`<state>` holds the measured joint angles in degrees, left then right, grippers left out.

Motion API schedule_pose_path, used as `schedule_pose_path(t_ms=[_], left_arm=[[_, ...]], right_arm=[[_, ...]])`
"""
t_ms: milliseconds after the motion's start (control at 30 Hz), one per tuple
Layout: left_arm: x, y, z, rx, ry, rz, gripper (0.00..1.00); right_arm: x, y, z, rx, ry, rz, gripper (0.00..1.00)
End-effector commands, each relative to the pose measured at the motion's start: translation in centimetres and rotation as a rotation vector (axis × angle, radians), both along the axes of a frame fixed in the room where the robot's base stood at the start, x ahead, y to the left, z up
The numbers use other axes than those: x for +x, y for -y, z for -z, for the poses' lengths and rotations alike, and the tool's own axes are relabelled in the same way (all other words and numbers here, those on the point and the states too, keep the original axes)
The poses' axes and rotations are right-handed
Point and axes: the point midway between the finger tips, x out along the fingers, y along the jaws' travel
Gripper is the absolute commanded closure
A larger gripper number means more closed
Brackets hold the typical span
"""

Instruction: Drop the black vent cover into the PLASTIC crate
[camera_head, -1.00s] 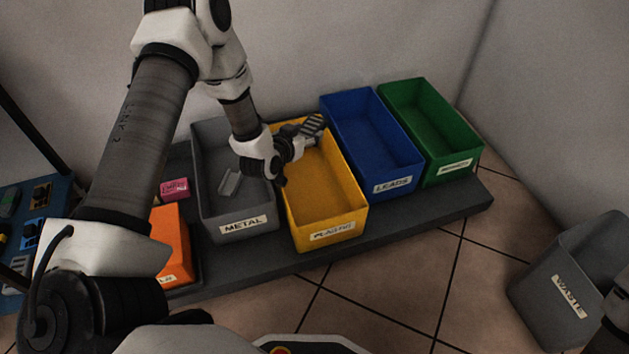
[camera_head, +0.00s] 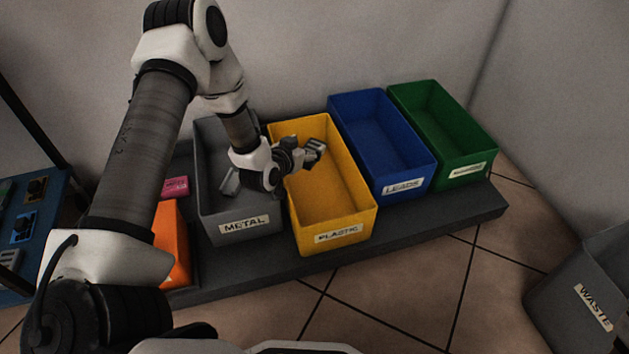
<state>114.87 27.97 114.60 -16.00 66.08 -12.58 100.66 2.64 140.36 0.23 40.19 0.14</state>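The PLASTIC crate (camera_head: 365,222) is the yellow open box near the middle, with its label on the front. My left gripper (camera_head: 316,150) reaches in from the left and is over the back part of this crate. Its dark grey fingers are small and seen at an angle, so I cannot tell whether they are open or shut. I cannot make out the black vent cover, either at the fingers or on the visible crate floor. The gripper and wrist hide part of the crate's back left. My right gripper is out of view.
The grey METAL crate (camera_head: 212,225), holding a grey piece (camera_head: 230,183), stands left of the yellow crate. Blue LEADS (camera_head: 415,170) and green (camera_head: 478,152) crates stand right. An orange bin (camera_head: 175,245) and pink box (camera_head: 175,188) are left. The WASTE bin (camera_head: 560,290) stands lower right.

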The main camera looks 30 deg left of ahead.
Motion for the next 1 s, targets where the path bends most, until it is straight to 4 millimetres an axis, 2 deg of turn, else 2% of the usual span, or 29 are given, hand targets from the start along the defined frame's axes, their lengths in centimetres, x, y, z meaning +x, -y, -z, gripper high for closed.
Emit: schedule_pose_path(t_ms=[300, 400, 567, 800, 1000], left_arm=[[-0.1, 0.0, 0.0, 0.000, -0.001, 0.000, 0.13], [-0.7, 0.0, -0.3, -0.002, -0.001, -0.002, 0.13], [-3.6, 0.2, -1.5, -0.006, -0.001, -0.005, 0.13], [-9.2, 0.7, -3.8, -0.007, 0.000, -0.005, 0.13], [-11.0, 0.9, -4.6, -0.001, 0.000, 0.000, 0.13]], right_arm=[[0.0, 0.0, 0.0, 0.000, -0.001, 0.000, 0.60], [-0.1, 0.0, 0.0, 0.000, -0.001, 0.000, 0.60], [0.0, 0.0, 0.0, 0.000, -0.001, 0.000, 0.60], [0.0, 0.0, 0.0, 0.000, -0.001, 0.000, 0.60], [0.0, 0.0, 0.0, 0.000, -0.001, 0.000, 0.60]])
